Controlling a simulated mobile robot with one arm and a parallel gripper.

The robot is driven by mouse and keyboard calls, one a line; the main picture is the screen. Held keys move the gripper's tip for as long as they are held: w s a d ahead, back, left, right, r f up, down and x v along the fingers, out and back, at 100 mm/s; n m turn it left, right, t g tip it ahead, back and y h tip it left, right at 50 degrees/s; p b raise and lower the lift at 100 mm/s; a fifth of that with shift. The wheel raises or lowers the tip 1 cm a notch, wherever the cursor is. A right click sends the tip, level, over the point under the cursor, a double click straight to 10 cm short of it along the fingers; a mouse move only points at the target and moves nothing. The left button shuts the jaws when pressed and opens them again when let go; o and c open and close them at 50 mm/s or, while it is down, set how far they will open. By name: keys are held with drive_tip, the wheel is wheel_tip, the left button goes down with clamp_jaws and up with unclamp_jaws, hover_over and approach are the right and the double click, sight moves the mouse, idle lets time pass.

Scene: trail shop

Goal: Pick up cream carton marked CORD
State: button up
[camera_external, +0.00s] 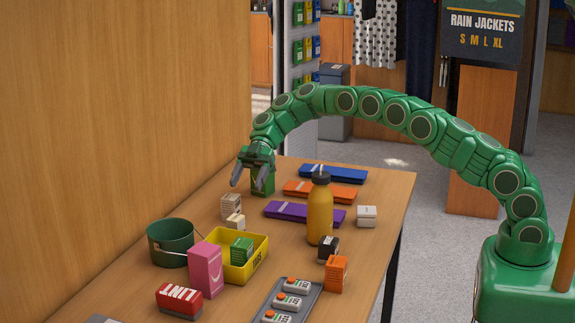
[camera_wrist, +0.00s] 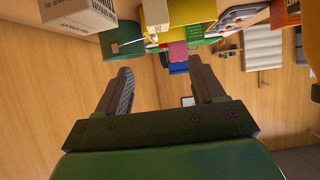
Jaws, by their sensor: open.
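My gripper (camera_external: 248,180) is open and empty, held above the far left part of the table near the wood wall. Its two fingers stand wide apart in the wrist view (camera_wrist: 159,68). A cream carton (camera_external: 231,206) with dark print stands on the table below and slightly left of the gripper, apart from it. A smaller cream box (camera_external: 236,222) is in front of it. A white box (camera_external: 366,216) stands on the right side. A cream printed carton (camera_wrist: 80,13) shows at the wrist view's upper left, cut by the edge. I cannot read CORD on any of them.
A dark green pot (camera_external: 171,243), a yellow tray (camera_external: 258,260) and a pink carton (camera_external: 205,271) are in front. A yellow bottle (camera_external: 320,212) stands mid-table. Purple, orange and blue (camera_external: 334,172) flat packs lie at the back. The wood wall (camera_external: 125,110) is close on the left.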

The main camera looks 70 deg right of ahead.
sight(236, 217)
drive_tip(key=shift+d+f+x, duration=0.2)
drive_tip(key=shift+f+x, duration=0.15)
drive_tip(key=shift+x, duration=1.25)
drive_tip(key=shift+d+f+x, duration=0.15)
drive_tip(key=shift+f+x, duration=0.15)
drive_tip(key=shift+x, duration=1.25)
drive_tip(key=shift+d+f+x, duration=0.2)
drive_tip(key=shift+f+x, duration=0.15)
drive_tip(key=shift+x, duration=1.25)
drive_tip(key=shift+c, duration=0.4)
